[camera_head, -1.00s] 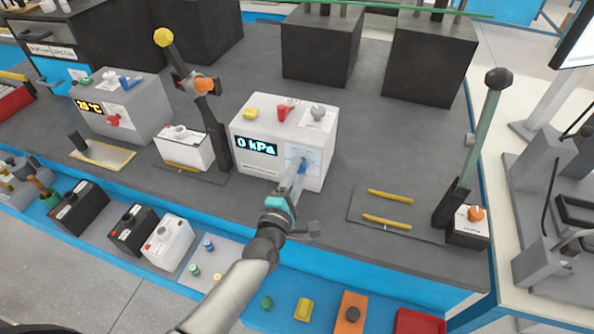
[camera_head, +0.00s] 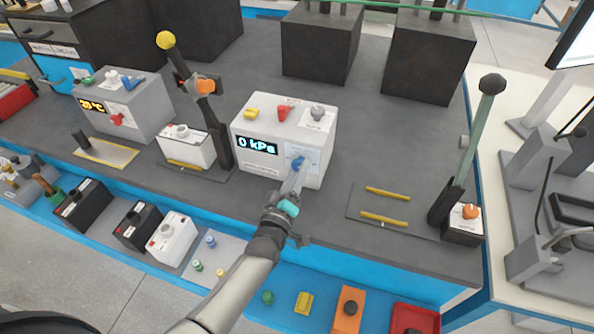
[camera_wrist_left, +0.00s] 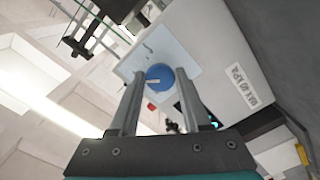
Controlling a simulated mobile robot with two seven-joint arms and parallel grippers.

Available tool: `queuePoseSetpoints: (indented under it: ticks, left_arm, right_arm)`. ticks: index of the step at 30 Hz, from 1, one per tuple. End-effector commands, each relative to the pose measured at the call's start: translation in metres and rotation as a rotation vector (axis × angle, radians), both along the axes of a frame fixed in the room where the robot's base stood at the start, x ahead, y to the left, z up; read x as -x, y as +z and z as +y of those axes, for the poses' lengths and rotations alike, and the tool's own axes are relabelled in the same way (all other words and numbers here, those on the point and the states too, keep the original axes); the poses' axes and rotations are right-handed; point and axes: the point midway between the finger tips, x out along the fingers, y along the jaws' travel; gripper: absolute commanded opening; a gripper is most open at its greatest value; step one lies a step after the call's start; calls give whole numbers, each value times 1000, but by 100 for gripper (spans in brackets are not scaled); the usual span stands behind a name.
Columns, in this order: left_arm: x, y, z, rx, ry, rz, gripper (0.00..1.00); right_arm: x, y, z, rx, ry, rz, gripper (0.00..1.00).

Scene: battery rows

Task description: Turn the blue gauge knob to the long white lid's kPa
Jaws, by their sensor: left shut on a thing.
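The blue gauge knob (camera_head: 298,163) is on the front face of a white gauge box (camera_head: 245,168), whose display (camera_head: 257,146) reads 0 kPa. My left gripper (camera_head: 296,173) is shut on the knob from the front. In the left wrist view the knob (camera_wrist_left: 160,77) sits between the two fingertips, with a pale pointer mark on its face. A label (camera_wrist_left: 243,88) beside it seems to give a maximum in kPa. White-topped batteries stand at the left, one on the table (camera_head: 187,149) and one in the front tray (camera_head: 172,240); I cannot tell which has the long white lid.
A second gauge box (camera_head: 122,105) with a red knob stands at the left. Yellow, red and grey knobs sit on top of the white gauge box. Upright levers (camera_head: 205,90) and (camera_head: 475,140) rise on either side.

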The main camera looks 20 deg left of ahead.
Motion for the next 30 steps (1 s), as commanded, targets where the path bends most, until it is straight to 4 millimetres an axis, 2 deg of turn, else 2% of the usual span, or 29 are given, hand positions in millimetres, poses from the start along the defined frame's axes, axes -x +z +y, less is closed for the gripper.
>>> queuePoseSetpoints:
  ticks: [18,30]
  left_arm:
    - [0,-1,2,-576,0,-18,0]
    - [0,-2,3,-836,0,-27,0]
  right_arm:
    - [0,12,0,1,-1,0,50]
    - [0,15,-1,1,-1,0,50]
